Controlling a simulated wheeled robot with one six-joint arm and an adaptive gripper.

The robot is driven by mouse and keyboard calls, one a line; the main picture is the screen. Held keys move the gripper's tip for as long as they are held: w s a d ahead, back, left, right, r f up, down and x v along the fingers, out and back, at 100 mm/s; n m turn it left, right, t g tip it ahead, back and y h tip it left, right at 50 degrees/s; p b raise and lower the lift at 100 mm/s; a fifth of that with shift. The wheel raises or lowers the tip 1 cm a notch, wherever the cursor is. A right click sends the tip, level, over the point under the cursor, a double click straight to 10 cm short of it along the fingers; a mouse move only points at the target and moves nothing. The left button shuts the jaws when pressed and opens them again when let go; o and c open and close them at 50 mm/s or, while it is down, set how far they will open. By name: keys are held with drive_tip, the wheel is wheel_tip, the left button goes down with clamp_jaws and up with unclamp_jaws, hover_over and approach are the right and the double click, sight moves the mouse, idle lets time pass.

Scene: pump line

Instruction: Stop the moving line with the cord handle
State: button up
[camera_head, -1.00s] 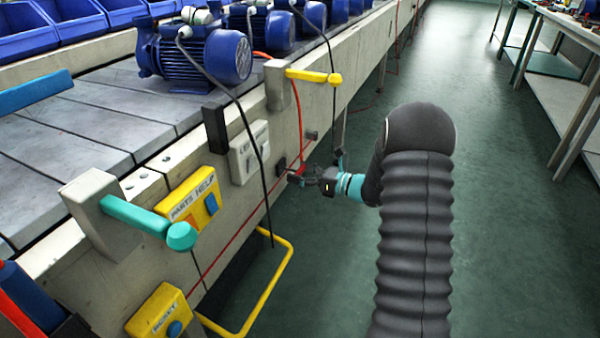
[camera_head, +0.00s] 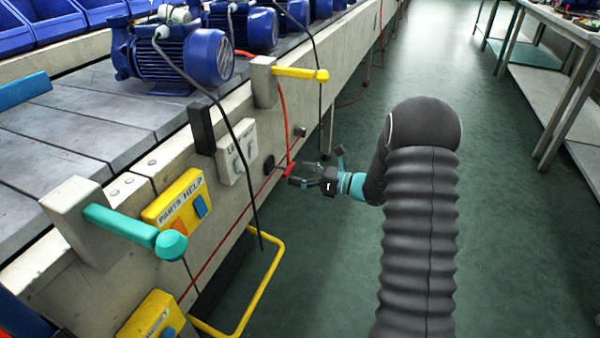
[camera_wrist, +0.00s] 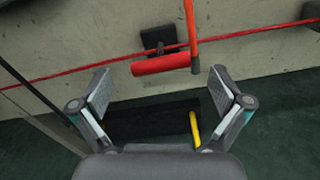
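In the wrist view the handle (camera_wrist: 160,64) lies level just beyond my fingertips, in front of a small black wall block (camera_wrist: 163,39). My gripper (camera_wrist: 160,90) is open and empty, with one finger to each side of the handle's span. It does not appear to touch the handle. In the head view my gripper (camera_head: 308,176) is just right of the handle. The moving line (camera_head: 90,120) carries blue motors (camera_head: 190,55).
A thin red line (camera_head: 222,245) runs along the wall behind the handle. A black cable (camera_head: 228,125) hangs nearby. Teal (camera_head: 130,228) and yellow (camera_head: 300,73) levers, a yellow help box (camera_head: 180,205) and a yellow floor loop (camera_head: 262,290) stick out. The aisle floor at right is clear.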

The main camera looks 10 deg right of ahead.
drive_tip(key=shift+d, duration=0.15)
drive_tip(key=v, duration=1.1)
drive_tip(key=shift+s+d, duration=0.3)
drive_tip(key=shift+s, duration=0.05)
drive_tip(key=shift+f, duration=0.1)
